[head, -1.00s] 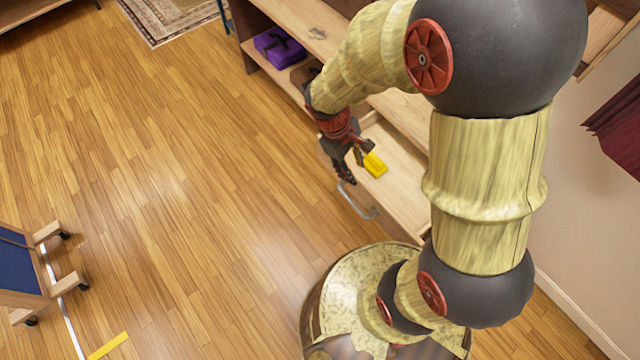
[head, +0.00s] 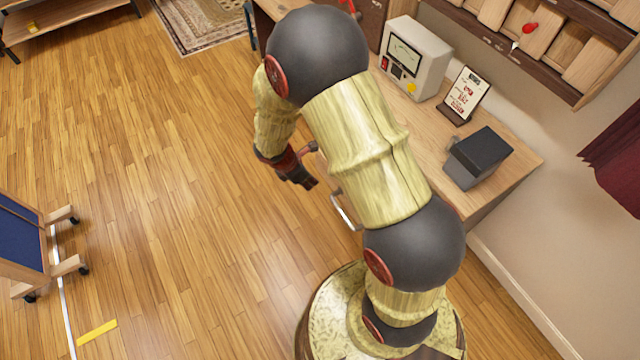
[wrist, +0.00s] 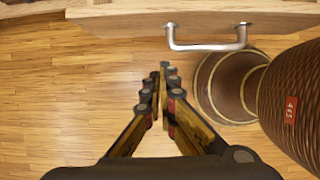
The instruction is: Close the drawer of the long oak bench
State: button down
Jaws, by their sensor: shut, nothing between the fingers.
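The oak bench (head: 520,162) runs along the wall in the head view, and my arm hides much of its front. A drawer's metal bar handle (head: 345,211) shows just past my arm. The pale wooden drawer front (wrist: 120,24) and its handle (wrist: 206,46) cross the top of the wrist view. How far the drawer stands out cannot be told now. My gripper (head: 309,184) is shut and empty, out over the floor in front of the bench. In the wrist view its fingertips (wrist: 163,68) are together, below and left of the handle, apart from it.
A grey meter box (head: 415,60), a framed card (head: 464,95) and a dark box (head: 478,158) stand on the bench. A shelf (head: 530,45) hangs above. The wood floor (head: 150,180) at left is clear as far as a blue wheeled board (head: 20,245).

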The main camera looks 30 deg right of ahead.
jog(key=d+f+b, duration=0.4)
jog(key=d+f, duration=0.3)
jog(key=f, duration=0.1)
jog(key=shift+d+f+b, duration=0.25)
jog(key=shift+f+b, duration=0.15)
jog(key=shift+w+d, duration=0.1)
jog(key=d+p, duration=0.2)
jog(key=d, duration=0.6)
jog(key=d+p, duration=0.2)
jog(key=d, duration=0.6)
jog(key=d+p, duration=0.2)
jog(key=d, duration=0.6)
jog(key=shift+w+d, duration=0.4)
